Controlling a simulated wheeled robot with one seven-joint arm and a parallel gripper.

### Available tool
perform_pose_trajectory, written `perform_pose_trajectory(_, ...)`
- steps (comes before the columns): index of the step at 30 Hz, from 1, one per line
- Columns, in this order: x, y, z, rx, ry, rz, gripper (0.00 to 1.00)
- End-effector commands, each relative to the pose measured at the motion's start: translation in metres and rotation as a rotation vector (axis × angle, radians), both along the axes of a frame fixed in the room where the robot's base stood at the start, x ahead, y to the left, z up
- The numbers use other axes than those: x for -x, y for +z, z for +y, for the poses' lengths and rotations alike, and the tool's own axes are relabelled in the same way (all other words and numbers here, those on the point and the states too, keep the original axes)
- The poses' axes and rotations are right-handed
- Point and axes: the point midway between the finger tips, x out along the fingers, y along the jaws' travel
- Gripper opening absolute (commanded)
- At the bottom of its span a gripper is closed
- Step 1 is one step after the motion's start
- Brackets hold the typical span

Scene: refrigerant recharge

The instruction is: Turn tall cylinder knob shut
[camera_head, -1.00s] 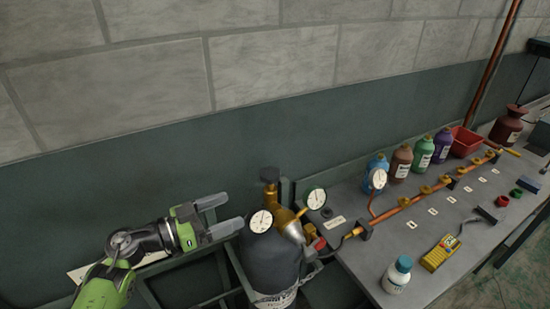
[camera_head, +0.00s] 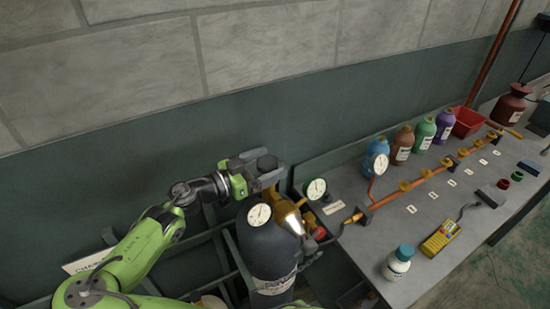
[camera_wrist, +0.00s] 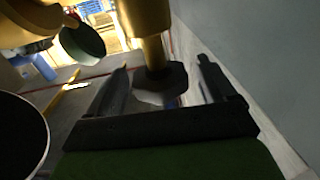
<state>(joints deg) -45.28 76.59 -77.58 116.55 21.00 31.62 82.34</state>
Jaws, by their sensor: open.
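The dark knob (camera_head: 267,162) sits on top of a gold-coloured valve stem, above the gold body (camera_head: 288,214) behind the dark cylinder (camera_head: 270,248). My gripper (camera_head: 273,167) is at the knob's height, with its two fingers on either side of it. In the wrist view the dark knob (camera_wrist: 160,79) and its gold stem (camera_wrist: 152,50) show between the open fingers (camera_wrist: 164,66). I cannot tell whether either finger touches the knob. My gripper hides part of the stem in the head view.
Round gauges (camera_head: 259,214) stand close by the valve. A grey bench (camera_head: 390,235) at right carries a copper manifold (camera_head: 412,186), several coloured bottles, a white bottle (camera_head: 398,263) and a yellow meter (camera_head: 440,237). A wall rises close behind my gripper.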

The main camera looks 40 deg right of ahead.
Motion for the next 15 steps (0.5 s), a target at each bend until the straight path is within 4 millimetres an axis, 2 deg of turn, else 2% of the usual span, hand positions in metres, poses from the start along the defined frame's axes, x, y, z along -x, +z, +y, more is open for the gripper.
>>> perform_pose_trajectory(3, 0.004, 0.001, -0.018, 0.002, -0.003, 0.000, 0.84)
perform_pose_trajectory(6, 0.006, 0.001, -0.025, 0.002, 0.000, -0.001, 0.84)
perform_pose_trajectory(13, 0.006, 0.000, -0.027, 0.001, 0.001, 0.000, 0.84)
perform_pose_trajectory(14, 0.006, 0.000, -0.027, 0.001, 0.001, 0.000, 0.82)
perform_pose_trajectory(15, 0.006, 0.000, -0.027, 0.001, 0.001, 0.000, 0.76)
